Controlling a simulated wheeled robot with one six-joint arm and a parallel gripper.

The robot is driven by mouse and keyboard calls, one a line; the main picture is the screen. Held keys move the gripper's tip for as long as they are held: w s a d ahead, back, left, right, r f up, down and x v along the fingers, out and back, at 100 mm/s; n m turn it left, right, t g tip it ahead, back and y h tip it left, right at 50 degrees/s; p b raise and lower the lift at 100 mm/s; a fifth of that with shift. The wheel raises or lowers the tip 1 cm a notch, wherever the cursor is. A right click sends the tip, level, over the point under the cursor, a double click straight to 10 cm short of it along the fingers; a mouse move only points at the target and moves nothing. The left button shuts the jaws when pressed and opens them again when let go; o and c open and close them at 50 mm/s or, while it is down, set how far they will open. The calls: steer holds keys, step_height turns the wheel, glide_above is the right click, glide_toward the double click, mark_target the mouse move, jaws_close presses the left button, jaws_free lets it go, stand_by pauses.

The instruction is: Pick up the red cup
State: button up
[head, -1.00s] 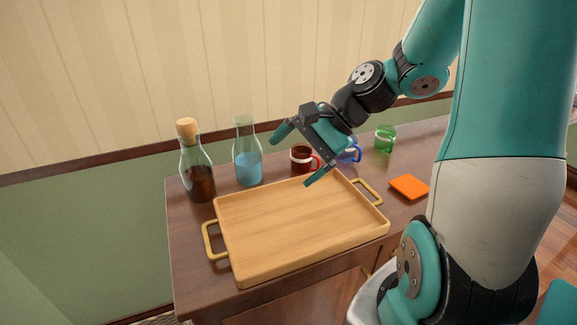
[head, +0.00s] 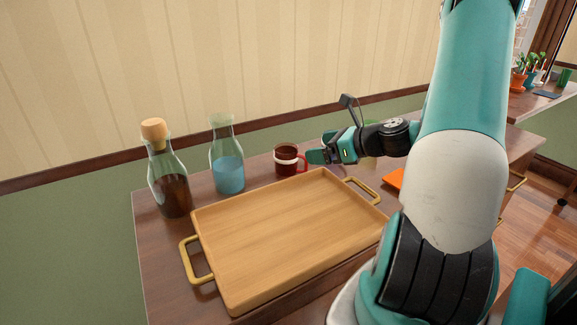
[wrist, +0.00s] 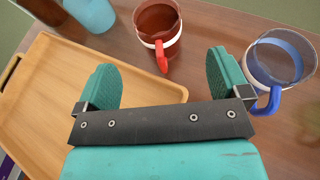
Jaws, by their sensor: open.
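The red cup (head: 287,158) is dark red with a white band and stands upright on the cabinet top, behind the wooden tray. In the wrist view the cup (wrist: 158,24) is beyond my fingertips, with its red handle (wrist: 161,57) pointing back between them. My gripper (head: 316,157) is low, just right of the cup, at its handle side. In the wrist view my gripper (wrist: 162,75) is open, its two teal fingers spread wide with nothing held. Whether a finger touches the handle in the head view is hard to tell.
The wooden tray (head: 285,239) with brass handles fills the front of the cabinet top. A blue-liquid carafe (head: 228,172) and a corked dark bottle (head: 169,184) stand left of the cup. A blue-handled glass mug (wrist: 281,60) is close to my right finger. An orange square (head: 394,179) lies right.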

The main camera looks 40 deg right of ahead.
mark_target(293, 150)
steer(key=x, duration=0.8)
steer(key=shift+w+a+f, duration=0.1)
steer(key=shift+w+a, duration=0.15)
steer(key=shift+w, duration=0.1)
steer(key=c, duration=1.1)
step_height(293, 150, up, 20)
steer(key=p, duration=0.4)
